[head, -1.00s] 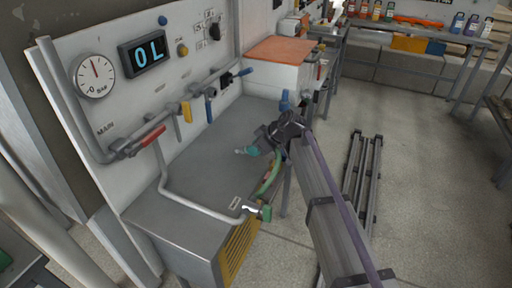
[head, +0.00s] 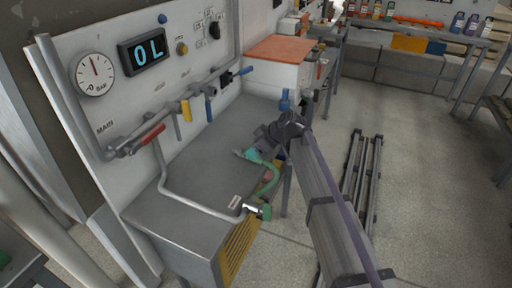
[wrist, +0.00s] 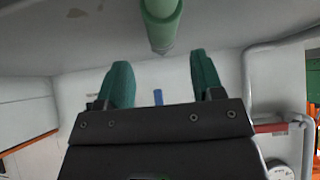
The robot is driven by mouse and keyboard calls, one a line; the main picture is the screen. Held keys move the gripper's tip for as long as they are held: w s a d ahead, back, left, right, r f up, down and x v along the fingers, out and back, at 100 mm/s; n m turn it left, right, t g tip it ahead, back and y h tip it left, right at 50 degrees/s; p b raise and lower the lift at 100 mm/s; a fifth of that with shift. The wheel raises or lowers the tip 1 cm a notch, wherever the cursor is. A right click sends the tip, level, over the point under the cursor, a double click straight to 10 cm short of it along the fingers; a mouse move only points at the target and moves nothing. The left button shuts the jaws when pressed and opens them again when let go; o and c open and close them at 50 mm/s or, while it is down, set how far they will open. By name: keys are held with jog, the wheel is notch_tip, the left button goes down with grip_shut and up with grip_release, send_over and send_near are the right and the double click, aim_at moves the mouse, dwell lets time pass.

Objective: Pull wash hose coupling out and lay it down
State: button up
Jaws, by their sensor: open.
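My gripper (head: 247,154) hangs over the right part of the grey bench. In the wrist view its teal fingers (wrist: 162,82) stand apart with nothing between them. A pale green cylindrical piece (wrist: 161,22) with a rounded end shows just beyond the fingertips, roughly centred between them; I cannot tell whether it is the coupling or the hose. In the head view a green hose (head: 273,178) curves down from beside the gripper towards a green fitting (head: 264,212) at the end of the grey pipe. The hose is partly hidden by my arm.
The grey bench top (head: 205,160) is mostly bare. A wall panel carries a gauge (head: 95,75), a 0L display (head: 145,52) and valves with red (head: 150,136), yellow and blue handles. A yellow grille (head: 238,245) is on the bench front. A white box with an orange top (head: 282,47) stands behind.

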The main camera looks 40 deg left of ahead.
jog(key=shift+r, duration=0.1)
jog(key=p+v, duration=0.8)
jog(key=v, duration=0.2)
jog(key=shift+d+r, duration=0.15)
jog(key=shift+d, duration=0.1)
jog(key=s+d+f+m+h, duration=0.1)
jog(key=d+m, duration=0.5)
jog(key=d, duration=1.1)
jog(key=s+d+f+m+t+h, duration=0.1)
jog(key=s+d+m+h, duration=0.3)
jog(key=d, duration=1.3)
jog(key=s+d+f+m+h, duration=0.2)
jog(key=s+d+m, duration=0.4)
jog(key=d, duration=1.2)
jog(key=m+h, duration=0.1)
jog(key=m, duration=0.3)
jog(key=shift+f+t, duration=0.2)
jog(key=shift+t, duration=0.1)
